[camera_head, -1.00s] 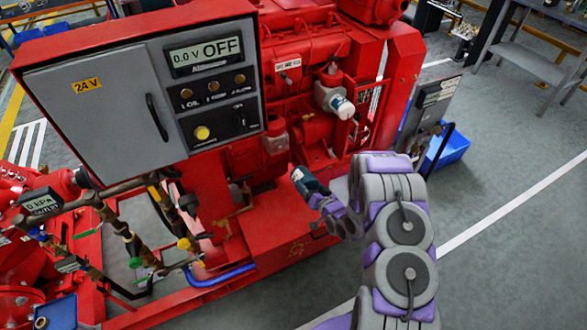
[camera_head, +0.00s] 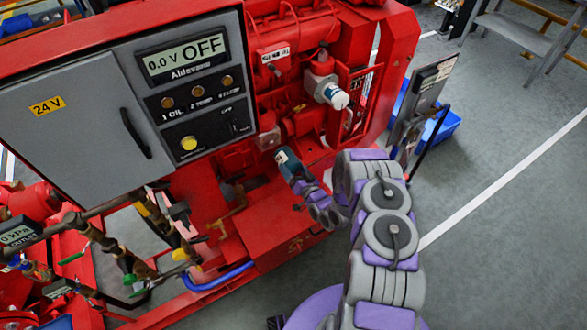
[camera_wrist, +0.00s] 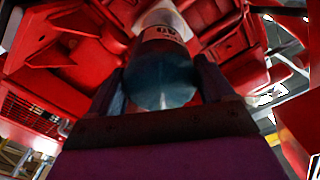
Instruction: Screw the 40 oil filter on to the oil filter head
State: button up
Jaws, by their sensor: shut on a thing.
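My gripper (camera_head: 303,186) is shut on a dark teal cylindrical filter (camera_head: 289,163) in front of the red engine, with its end tilted up and to the left. In the wrist view, the filter (camera_wrist: 162,75) sits between my two fingers (camera_wrist: 160,85), and its pale band carries an upside-down marking that looks like 40. A pale grey round part (camera_wrist: 160,17) shows just beyond it; I cannot tell if they touch. I cannot clearly make out the oil filter head.
A grey control panel (camera_head: 75,130) on a red frame stands left of my arm. Pipes and valves (camera_head: 130,250) lie below it. A panel on a stand (camera_head: 422,95) and a blue bin (camera_head: 443,125) stand on the right.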

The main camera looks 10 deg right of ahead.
aim_at(284, 160)
jog(key=shift+w+a, duration=0.3)
jog(key=shift+a, duration=0.25)
jog(key=shift+w+a+p, duration=0.35)
jog(key=shift+w+a, duration=0.05)
jog(key=shift+w, duration=0.1)
jog(key=shift+w+a+r, duration=0.1)
jog(key=shift+w, duration=0.25)
jog(key=shift+w+p, duration=0.3)
jog(key=shift+w, duration=0.8)
jog(key=shift+w+a, duration=0.15)
jog(key=shift+a, duration=0.1)
jog(key=shift+d, duration=0.35)
jog(key=shift+a, duration=0.2)
jog(key=shift+w, duration=0.1)
